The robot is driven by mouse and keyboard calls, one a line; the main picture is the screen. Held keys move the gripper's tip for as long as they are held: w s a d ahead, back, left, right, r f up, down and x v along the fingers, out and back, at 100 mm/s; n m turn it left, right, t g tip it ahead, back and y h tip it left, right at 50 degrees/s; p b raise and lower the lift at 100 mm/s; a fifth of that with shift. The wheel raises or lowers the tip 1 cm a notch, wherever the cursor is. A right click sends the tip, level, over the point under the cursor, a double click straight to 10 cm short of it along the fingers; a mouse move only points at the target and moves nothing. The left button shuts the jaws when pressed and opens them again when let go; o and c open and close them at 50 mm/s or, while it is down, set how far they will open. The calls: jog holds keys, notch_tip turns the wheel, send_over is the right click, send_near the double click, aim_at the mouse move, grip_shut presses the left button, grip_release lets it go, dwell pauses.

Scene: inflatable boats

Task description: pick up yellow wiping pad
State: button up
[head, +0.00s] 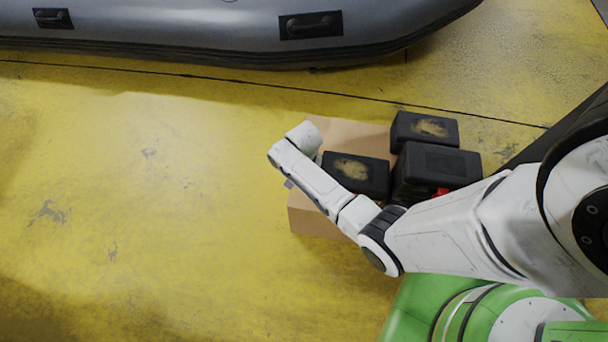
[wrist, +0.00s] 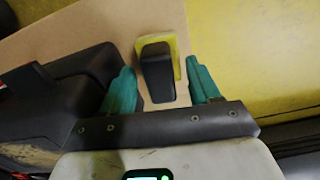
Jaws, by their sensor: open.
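The yellow wiping pad (wrist: 156,75) has a black block-shaped handle and a yellow base that shows along its top and right edges in the wrist view. It lies on a tan cardboard surface, near that surface's right edge. My gripper (wrist: 159,66) is open, with one teal finger to the left of the pad and the other to its right. Gaps show between the fingers and the pad. The head view does not show the pad, and my arm covers part of the box top there.
A cardboard box (head: 318,222) stands on the yellow floor. Black cases (head: 352,174) (head: 437,166) (head: 425,129) sit on and beside it; one case (wrist: 62,100) is close to the left finger. A grey inflatable boat (head: 190,28) lies behind. The floor at left is clear.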

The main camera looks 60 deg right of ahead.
jog(key=c, duration=1)
jog(key=shift+r, duration=0.15)
jog(key=shift+c, duration=0.2)
notch_tip(320, 180, up, 10)
jog(key=p, duration=0.4)
